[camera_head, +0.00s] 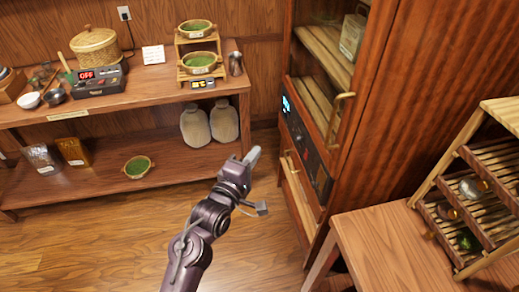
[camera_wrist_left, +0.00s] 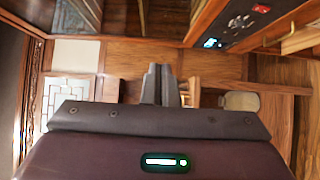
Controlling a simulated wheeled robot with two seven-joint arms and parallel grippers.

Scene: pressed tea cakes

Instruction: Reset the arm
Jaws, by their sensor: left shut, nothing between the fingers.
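My left gripper (camera_head: 252,156) is raised over the floor in the middle of the head view, between the wooden shelf and the tall cabinet. It is shut and holds nothing. In the left wrist view its two fingers (camera_wrist_left: 160,84) are together at the centre. It is apart from the furniture around it. My right gripper does not show in either view.
At the left stands a two-level shelf (camera_head: 150,92) with bowls, a basket (camera_head: 95,48) and two cloth bags (camera_head: 210,124). A tall cabinet (camera_head: 400,95) with a glass door stands right of centre. A table (camera_head: 385,245) with a bamboo rack (camera_head: 470,195) is at right.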

